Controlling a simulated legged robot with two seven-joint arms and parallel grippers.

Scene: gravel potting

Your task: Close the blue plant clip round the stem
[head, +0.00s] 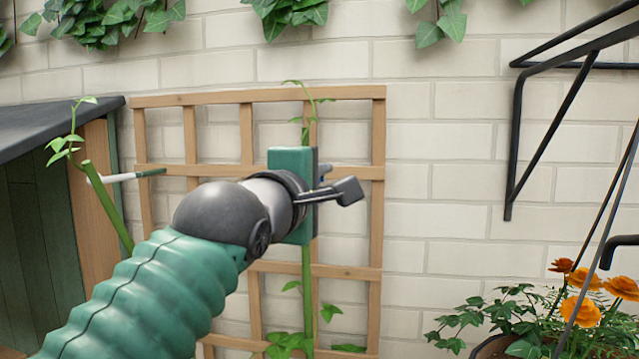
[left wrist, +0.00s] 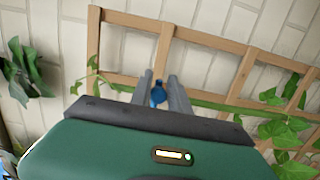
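The blue plant clip (left wrist: 158,95) shows in the left wrist view between the two grey fingers of my left gripper (left wrist: 161,80), at the green stem (left wrist: 215,104). The fingers stand apart on either side of it; firm contact cannot be made out. Whether the clip is closed round the stem cannot be seen. My right gripper is out of view.
A wooden trellis (head: 377,240) stands against the pale brick wall (head: 450,180). A cut green stalk (head: 108,205) and a pale rod with a green end (head: 128,177) are at left. A black bracket (head: 517,140) and orange flowers (head: 582,311) are at right.

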